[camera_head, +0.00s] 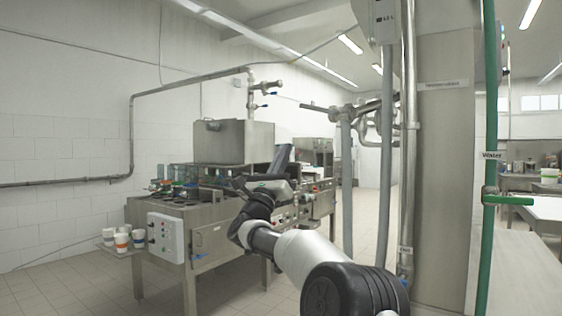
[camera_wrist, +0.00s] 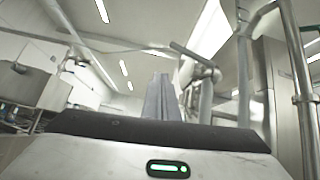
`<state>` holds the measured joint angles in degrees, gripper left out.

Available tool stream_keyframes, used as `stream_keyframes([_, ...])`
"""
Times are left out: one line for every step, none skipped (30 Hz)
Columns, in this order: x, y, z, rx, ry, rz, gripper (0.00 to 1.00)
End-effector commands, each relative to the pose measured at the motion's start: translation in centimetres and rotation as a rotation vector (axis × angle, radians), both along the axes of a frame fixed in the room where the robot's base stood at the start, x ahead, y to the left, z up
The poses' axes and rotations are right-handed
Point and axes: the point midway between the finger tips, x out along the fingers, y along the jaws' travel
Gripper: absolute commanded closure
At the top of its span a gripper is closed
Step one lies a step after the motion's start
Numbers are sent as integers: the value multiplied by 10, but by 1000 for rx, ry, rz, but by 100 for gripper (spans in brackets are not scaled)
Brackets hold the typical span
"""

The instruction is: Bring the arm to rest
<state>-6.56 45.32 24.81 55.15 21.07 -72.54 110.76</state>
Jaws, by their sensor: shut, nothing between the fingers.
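My arm reaches from the bottom right of the head view toward the filling machine (camera_head: 222,222), its wrist bent up and over to the left. My gripper (camera_head: 236,183) is shut and empty, in front of the machine's top as seen from the head camera. In the wrist view its grey fingers (camera_wrist: 164,84) stand close together above the gripper body, which carries a green light. The fingers point toward the ceiling lights and pipes in that view. I cannot tell how far the gripper is from the machine.
Paper cups (camera_head: 122,241) stand on a side shelf at the machine's left. A control box (camera_head: 166,237) is on its front. Vertical pipes (camera_head: 346,180), a steel column (camera_head: 444,170) and a green water pipe (camera_head: 489,150) stand to the right. Tiled floor (camera_head: 75,285) is clear at lower left.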

Motion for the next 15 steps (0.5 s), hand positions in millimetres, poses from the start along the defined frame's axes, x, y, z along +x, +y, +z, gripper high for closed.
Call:
stream_keyframes([-2,4,-4,0,2,1,100])
stream_keyframes([-4,5,-6,0,2,1,100])
stream_keyframes([-5,7,-8,-1,2,0,100])
stream_keyframes([-6,8,-9,0,1,1,100])
stream_keyframes([-7,8,-10,-1,0,1,100])
stream_keyframes([-7,9,-11,-1,0,1,100])
stream_keyframes([-7,9,-11,-1,1,0,100])
stream_keyframes([-8,10,-11,-5,2,1,100])
stream_keyframes([-8,12,-8,-18,11,2,100])
stream_keyframes([-9,15,-5,-38,21,1,100])
stream_keyframes([-10,19,-1,-69,41,2,100])
stream_keyframes([-12,26,7,-128,74,1,100])
stream_keyframes([-14,34,13,-188,105,-1,100])
stream_keyframes([-17,42,18,-258,145,-3,100])
stream_keyframes([-22,53,24,-370,204,-12,100])
